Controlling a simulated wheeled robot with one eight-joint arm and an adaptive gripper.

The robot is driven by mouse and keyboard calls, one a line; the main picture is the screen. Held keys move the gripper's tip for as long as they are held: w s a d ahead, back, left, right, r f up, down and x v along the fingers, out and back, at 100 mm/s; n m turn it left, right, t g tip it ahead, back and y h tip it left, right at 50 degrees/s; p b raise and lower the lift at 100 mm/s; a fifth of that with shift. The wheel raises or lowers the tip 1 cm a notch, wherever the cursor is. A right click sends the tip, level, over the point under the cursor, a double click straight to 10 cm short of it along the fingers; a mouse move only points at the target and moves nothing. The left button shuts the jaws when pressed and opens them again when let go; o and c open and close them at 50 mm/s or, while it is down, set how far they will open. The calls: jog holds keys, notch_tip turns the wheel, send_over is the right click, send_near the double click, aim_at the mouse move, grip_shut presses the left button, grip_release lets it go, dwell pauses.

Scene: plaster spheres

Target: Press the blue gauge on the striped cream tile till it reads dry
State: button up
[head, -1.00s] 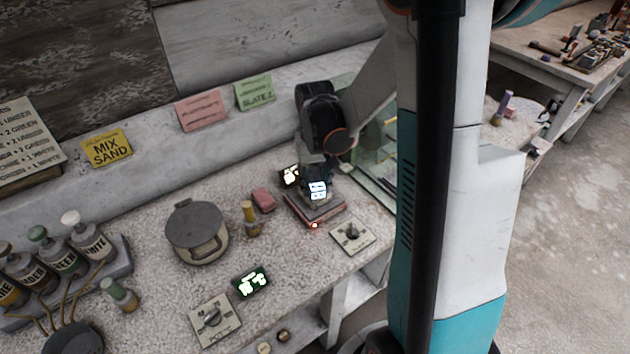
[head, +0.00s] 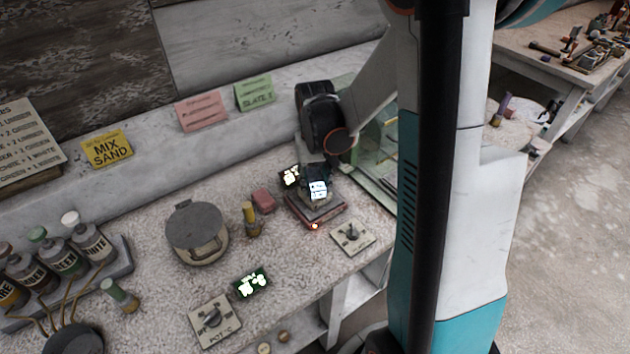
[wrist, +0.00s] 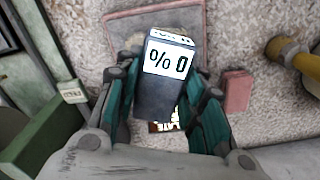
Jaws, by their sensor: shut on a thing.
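The gauge (wrist: 165,85) is a dark blue-grey block with a white, lit display that shows "0" and "%" in the wrist view. It also shows in the head view (head: 317,190). My gripper (wrist: 160,112) is shut on the gauge, one teal-padded finger on each side. The gauge is over a slab with a reddish rim (head: 330,216); part of this slab shows beyond the gauge in the wrist view (wrist: 112,25). I cannot make out a cream striped tile there, nor whether the gauge's far end touches the surface.
A small orange light (head: 314,226) glows at the slab's front. A knob plate (head: 352,237) lies in front of it. A pink block (head: 263,201), a yellow-topped tool (head: 250,219) and a lidded pot (head: 197,233) stand to the left. A glass-sided case (head: 378,160) stands close on the right.

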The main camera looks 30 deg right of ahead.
jog(key=shift+r+p, duration=2.2)
jog(key=shift+r, duration=1.1)
